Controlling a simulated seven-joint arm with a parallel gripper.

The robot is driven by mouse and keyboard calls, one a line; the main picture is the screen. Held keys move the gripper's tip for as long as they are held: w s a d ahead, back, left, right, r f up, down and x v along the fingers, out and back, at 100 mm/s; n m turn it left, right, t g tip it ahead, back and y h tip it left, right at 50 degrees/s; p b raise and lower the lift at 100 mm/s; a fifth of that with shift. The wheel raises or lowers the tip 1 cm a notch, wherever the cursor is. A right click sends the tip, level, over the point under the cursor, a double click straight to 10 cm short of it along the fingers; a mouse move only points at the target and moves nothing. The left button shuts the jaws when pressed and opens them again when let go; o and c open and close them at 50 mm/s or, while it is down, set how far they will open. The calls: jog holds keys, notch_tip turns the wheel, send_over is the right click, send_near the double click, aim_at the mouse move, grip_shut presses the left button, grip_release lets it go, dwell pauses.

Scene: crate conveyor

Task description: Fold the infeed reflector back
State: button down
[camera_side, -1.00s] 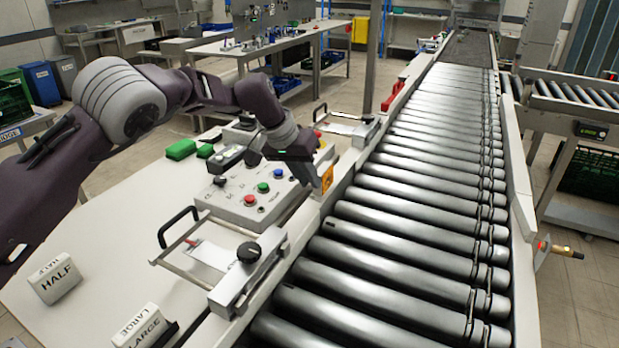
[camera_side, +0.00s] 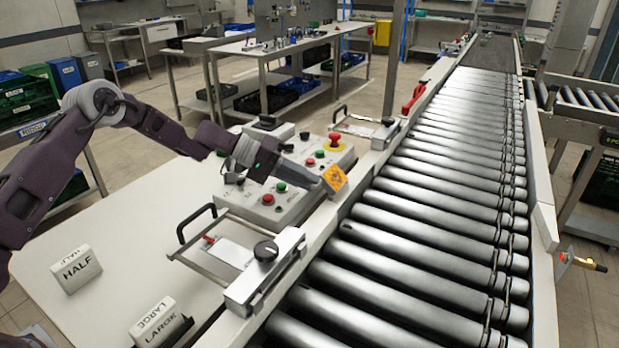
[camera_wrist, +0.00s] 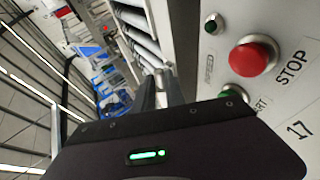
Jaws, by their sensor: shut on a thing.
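The reflector is an orange square plate (camera_side: 335,178) on the rail between the control box and the conveyor rollers, tilted in the side view. My gripper (camera_side: 322,181) reaches out low over the control box from the left, its fingers at the plate's near-left edge. It is shut on the reflector. In the wrist view, my gripper (camera_wrist: 163,88) points away from the camera with its fingers close together; the orange face does not show there, and the exact contact is hidden.
The control box (camera_side: 258,213) with buttons lies under my gripper; its red STOP button (camera_wrist: 252,55) is close beside the fingers in the wrist view. Conveyor rollers (camera_side: 430,200) run along the right. A clamp with a black knob (camera_side: 265,251) stands in front. HALF (camera_side: 77,269) and LARGE (camera_side: 160,322) blocks sit front left.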

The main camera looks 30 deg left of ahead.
jog(key=shift+a+f+h, duration=0.3)
jog(key=shift+f+h, duration=0.1)
jog(key=shift+h, duration=0.1)
jog(key=shift+f, duration=0.1)
jog(key=c, duration=1.4)
grip_release()
jog(key=shift+v, duration=3.6)
jog(key=shift+f, duration=0.1)
